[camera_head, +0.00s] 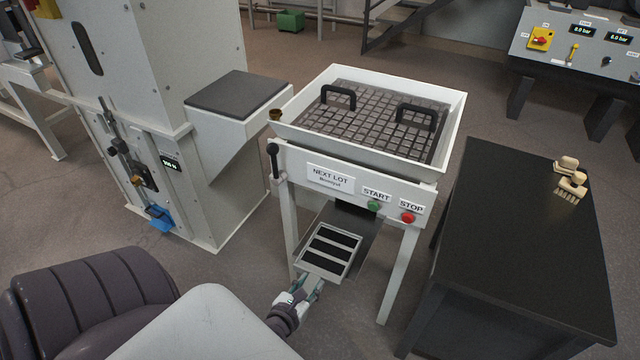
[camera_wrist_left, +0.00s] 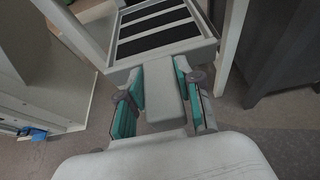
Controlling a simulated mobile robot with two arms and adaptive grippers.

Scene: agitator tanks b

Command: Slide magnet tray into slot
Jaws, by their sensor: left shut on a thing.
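The magnet tray (camera_head: 329,251) is a light frame with several dark bars across it. My left gripper (camera_head: 304,287) is shut on the tray's handle, at the tray's near end. In the left wrist view the teal-padded fingers of the gripper (camera_wrist_left: 160,92) sit on both sides of the grey handle (camera_wrist_left: 162,100), with the tray (camera_wrist_left: 160,35) beyond it. The tray is in front of the slot opening (camera_head: 362,222) under the sieve stand's front panel (camera_head: 345,185). Whether its far end is inside the slot I cannot tell. My right gripper is out of view.
The stand's white legs (camera_head: 400,275) flank the tray. A grated hopper (camera_head: 375,115) with two black handles tops the stand. A grey cabinet (camera_head: 140,120) stands to the left.

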